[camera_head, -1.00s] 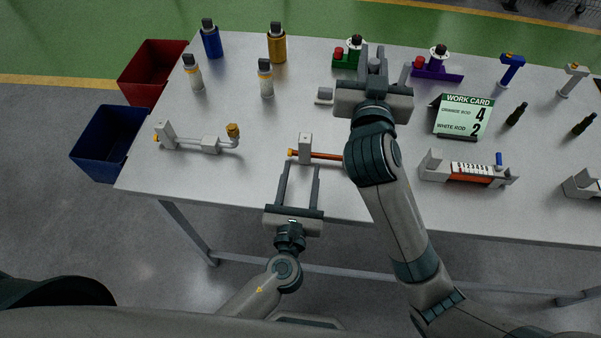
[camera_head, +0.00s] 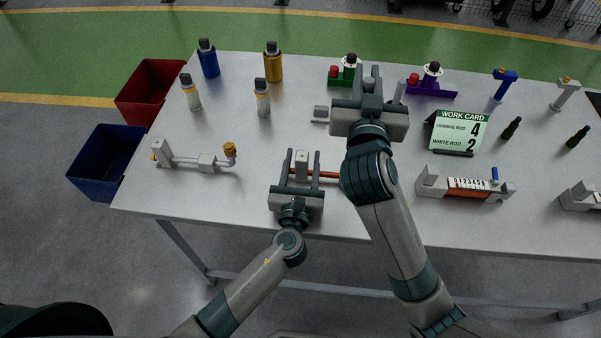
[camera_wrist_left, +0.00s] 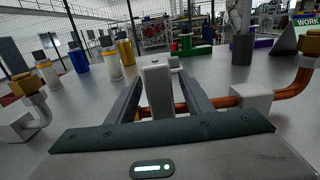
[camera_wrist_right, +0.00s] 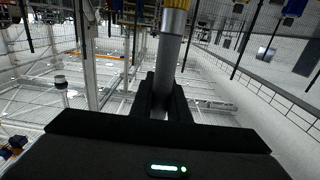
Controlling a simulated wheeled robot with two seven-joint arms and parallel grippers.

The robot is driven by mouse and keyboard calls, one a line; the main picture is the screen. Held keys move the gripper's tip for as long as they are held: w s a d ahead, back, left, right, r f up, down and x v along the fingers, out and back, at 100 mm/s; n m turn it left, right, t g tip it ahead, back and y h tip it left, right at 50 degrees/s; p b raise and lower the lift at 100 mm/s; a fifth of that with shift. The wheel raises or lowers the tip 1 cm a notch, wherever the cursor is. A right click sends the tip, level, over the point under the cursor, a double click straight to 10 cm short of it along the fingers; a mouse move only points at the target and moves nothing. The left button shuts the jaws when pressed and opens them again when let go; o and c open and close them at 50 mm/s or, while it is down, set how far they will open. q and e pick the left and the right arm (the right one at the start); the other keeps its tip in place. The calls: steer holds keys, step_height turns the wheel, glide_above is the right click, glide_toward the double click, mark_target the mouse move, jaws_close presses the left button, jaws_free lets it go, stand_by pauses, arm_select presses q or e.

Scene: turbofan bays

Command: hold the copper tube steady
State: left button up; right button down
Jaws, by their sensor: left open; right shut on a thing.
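The copper tube (camera_head: 329,174) lies low over the table in grey blocks, its right part hidden behind my right arm in the head view. In the left wrist view the tube (camera_wrist_left: 289,92) runs through a grey block (camera_wrist_left: 250,97) and bends up to a brass nut. My left gripper (camera_head: 301,156) is open, its fingers on either side of the upright grey block (camera_wrist_left: 158,90) at the tube's left end. Contact cannot be told. My right gripper (camera_head: 372,75) is shut on a grey shaft (camera_wrist_right: 170,48) with a yellow part, above the table.
A silver tube (camera_head: 190,160) on a similar fixture stands to the left. A work card (camera_head: 458,132) and a numbered fixture (camera_head: 465,188) are to the right. Blue (camera_head: 100,160) and red (camera_head: 150,92) bins stand off the left edge. Several bottles stand behind.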

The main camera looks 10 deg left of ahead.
arm_select(q)
steer(key=shift+w, duration=1.15)
jaws_close()
